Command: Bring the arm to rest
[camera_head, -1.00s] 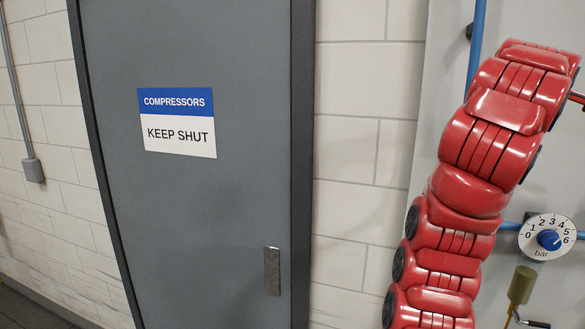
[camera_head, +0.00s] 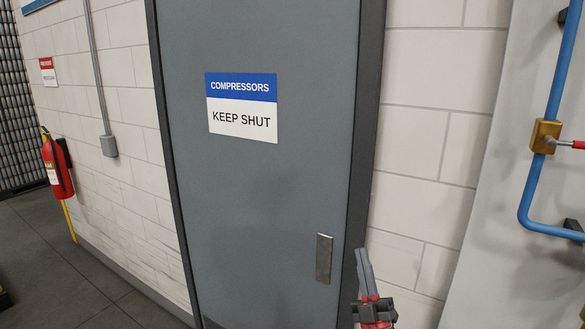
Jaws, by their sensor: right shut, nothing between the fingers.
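My right gripper (camera_head: 365,272) shows at the bottom, right of the middle, with its grey fingers pointing up. It is shut and empty, in front of the door's right edge and the tiled wall. Only the gripper and a bit of its red mount show; the rest of the right arm is out of the picture. My left gripper is not in the picture.
A grey door (camera_head: 270,200) with a "COMPRESSORS KEEP SHUT" sign (camera_head: 242,107) stands ahead. A fire extinguisher (camera_head: 57,165) hangs on the left wall. A blue pipe (camera_head: 540,165) with a brass fitting (camera_head: 545,136) is at right.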

